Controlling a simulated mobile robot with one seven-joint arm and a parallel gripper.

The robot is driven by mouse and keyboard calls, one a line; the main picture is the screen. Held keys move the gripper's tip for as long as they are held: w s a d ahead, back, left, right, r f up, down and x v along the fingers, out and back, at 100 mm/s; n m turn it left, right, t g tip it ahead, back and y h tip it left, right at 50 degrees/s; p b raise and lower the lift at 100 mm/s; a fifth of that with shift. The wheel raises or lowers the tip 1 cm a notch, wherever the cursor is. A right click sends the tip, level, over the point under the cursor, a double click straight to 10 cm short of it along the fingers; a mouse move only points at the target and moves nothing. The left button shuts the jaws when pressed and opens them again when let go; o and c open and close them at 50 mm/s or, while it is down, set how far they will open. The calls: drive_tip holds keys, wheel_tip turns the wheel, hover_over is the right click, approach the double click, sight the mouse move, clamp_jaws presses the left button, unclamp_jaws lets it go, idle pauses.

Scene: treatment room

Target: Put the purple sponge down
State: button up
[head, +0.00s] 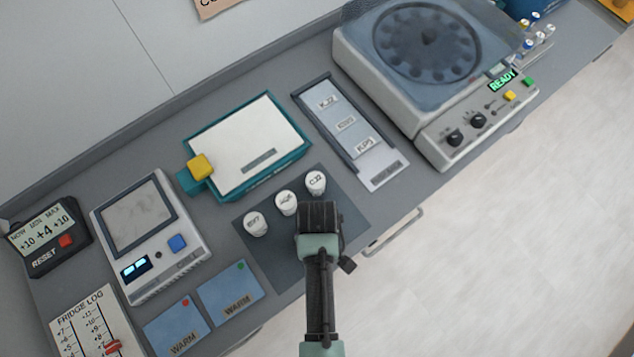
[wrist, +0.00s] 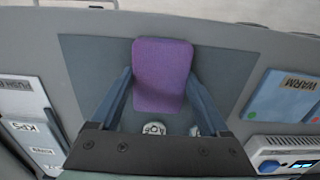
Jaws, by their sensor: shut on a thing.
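The purple sponge (wrist: 163,62) shows in the wrist view as a rounded block between the fingers of my gripper (wrist: 160,84). My gripper is shut on it. In the head view my gripper (head: 320,207) is over the right part of a dark grey mat (head: 272,268), and it hides the sponge. The mat (wrist: 85,60) also lies behind the sponge in the wrist view. I cannot tell whether the sponge touches the mat.
Three white labelled caps (head: 255,223) stand in a row on the mat, close to my gripper. A teal-edged box (head: 250,145), a labelled tray (head: 345,120) and a centrifuge (head: 430,80) stand beyond. Blue WARM cards (head: 230,290) lie left of the mat. The counter's front edge is near.

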drive_tip(key=shift+f, duration=0.15)
drive_tip(key=o, duration=1)
drive_tip(key=shift+o, duration=0.2)
wheel_tip(320, 180, up, 12)
drive_tip(key=w+r+m+t, duration=0.2)
drive_tip(key=w+r+t, duration=0.4)
drive_tip(key=w+r, duration=0.65)
drive_tip(key=w+r+m+t, duration=0.1)
drive_tip(key=w+r+t, duration=0.7)
drive_tip(key=r, duration=0.8)
wheel_tip(320, 180, up, 24)
drive_tip(key=s+r+m+t, duration=0.1)
drive_tip(key=m+t, duration=0.2)
drive_tip(key=t, duration=0.4)
drive_tip(key=s+r+m+t, duration=0.1)
drive_tip(key=s+r+t, duration=0.5)
drive_tip(key=s+r, duration=0.3)
wheel_tip(320, 180, up, 5)
drive_tip(key=shift+s+f, duration=0.1)
drive_tip(key=shift+s, duration=0.3)
